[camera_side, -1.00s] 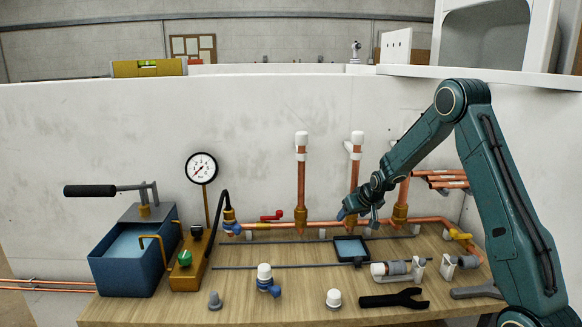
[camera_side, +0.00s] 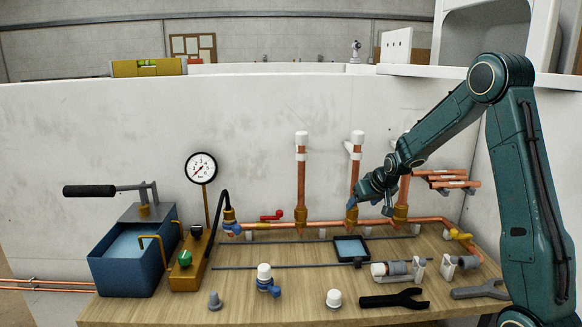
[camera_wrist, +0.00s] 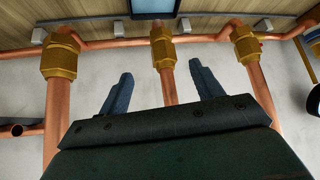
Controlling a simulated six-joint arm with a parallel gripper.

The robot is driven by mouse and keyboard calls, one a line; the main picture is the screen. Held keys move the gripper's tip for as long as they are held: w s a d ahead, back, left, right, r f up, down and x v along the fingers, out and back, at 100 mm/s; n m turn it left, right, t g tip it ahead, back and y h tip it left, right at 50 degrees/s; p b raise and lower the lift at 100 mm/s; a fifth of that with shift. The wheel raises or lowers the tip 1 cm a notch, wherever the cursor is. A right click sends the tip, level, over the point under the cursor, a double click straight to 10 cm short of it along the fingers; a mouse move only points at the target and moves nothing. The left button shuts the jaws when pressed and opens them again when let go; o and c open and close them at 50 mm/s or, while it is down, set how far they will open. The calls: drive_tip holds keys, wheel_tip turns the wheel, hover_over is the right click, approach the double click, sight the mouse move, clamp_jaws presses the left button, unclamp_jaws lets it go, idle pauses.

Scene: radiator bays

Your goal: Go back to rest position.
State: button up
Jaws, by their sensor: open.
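My gripper (camera_side: 366,202) is open and empty in the side view, in front of the middle and right upright copper pipes, above the bench. In the wrist view, my gripper (camera_wrist: 160,85) shows two blue fingers spread apart, one on each side of the middle copper pipe (camera_wrist: 167,88) in the picture. Whether they touch the pipe cannot be told. The middle pipe (camera_side: 356,172) has a white cap on top and a brass fitting (camera_side: 351,215) at its foot.
The wooden bench (camera_side: 240,312) carries a blue pump tank (camera_side: 128,265), a pressure gauge (camera_side: 201,168), a small dark tray (camera_side: 351,262), loose fittings and wrenches. Copper pipes (camera_side: 447,181) stick out at right. A white shelf (camera_side: 500,77) juts out behind my arm.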

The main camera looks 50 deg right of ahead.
drive_tip(key=shift+v, duration=1.1)
drive_tip(key=shift+a, duration=0.1)
drive_tip(key=s+a+r+n+y, duration=0.1)
drive_tip(key=s+a+r+n, duration=0.15)
drive_tip(key=a+r, duration=0.55)
drive_tip(key=s+a+r+n+g+y, duration=0.1)
drive_tip(key=s+a+r+n+y, duration=0.1)
drive_tip(key=s+a, duration=1.7)
drive_tip(key=s+r+n, duration=0.1)
drive_tip(key=s, duration=0.2)
drive_tip(key=shift+s+a+y, duration=0.2)
drive_tip(key=shift+a+y, duration=0.05)
drive_tip(key=shift+y, duration=0.05)
